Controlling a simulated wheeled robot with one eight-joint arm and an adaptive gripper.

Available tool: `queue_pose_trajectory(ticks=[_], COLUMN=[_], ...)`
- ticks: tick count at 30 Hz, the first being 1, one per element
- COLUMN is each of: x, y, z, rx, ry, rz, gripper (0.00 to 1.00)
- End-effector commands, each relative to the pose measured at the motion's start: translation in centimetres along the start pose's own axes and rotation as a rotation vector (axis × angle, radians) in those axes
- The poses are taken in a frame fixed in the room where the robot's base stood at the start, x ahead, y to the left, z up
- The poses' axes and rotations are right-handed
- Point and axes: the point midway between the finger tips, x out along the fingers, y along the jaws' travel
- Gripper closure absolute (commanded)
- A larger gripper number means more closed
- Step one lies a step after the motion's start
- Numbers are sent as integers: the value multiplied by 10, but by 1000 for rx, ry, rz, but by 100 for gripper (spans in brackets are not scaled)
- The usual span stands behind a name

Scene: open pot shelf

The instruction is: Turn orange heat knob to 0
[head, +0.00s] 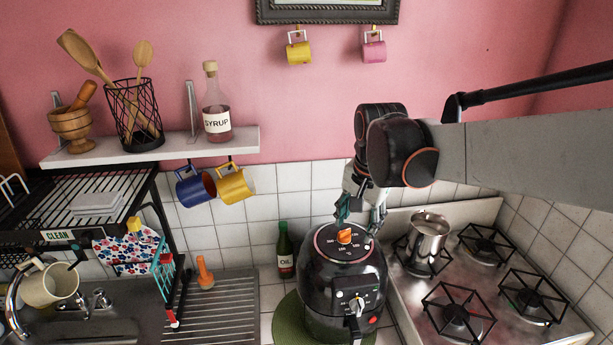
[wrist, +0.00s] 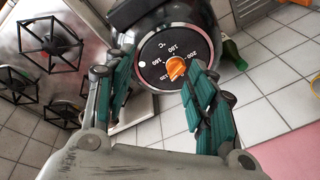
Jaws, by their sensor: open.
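The orange heat knob (head: 345,237) sits on the round top dial of a black air fryer (head: 345,285). In the wrist view the orange knob (wrist: 175,68) is in the middle of a dial ring (wrist: 158,45) with white numbers; 140, 160, 180 and 200 can be made out. My gripper (head: 360,212) is above the air fryer's top. In the wrist view my gripper (wrist: 160,88) is open, with one teal-padded finger left of the knob and the other close on its right. I cannot tell whether that right finger touches the knob.
A stove with black grates (head: 480,245) and a metal pot (head: 428,238) stands right of the air fryer. A green oil bottle (head: 285,255) stands behind left, and a sink with a drainboard (head: 215,305) lies further left. Mugs (head: 235,185) hang under the shelf (head: 160,145).

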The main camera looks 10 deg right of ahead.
Motion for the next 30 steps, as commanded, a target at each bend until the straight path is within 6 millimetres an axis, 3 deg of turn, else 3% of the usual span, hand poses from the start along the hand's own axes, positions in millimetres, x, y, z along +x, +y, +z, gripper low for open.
queue_pose_trajectory(ticks=[1,6,12,17,23,30], x=[-15,-26,-27,-23,-5,38], y=[-12,-40,-59,-63,-61,-55], z=[-12,-37,-54,-59,-56,-51], rx=[41,196,325,367,371,370], ry=[-16,-65,-99,-108,-109,-108], rz=[17,82,144,164,166,165], gripper=[49,49,49,49,49,49])
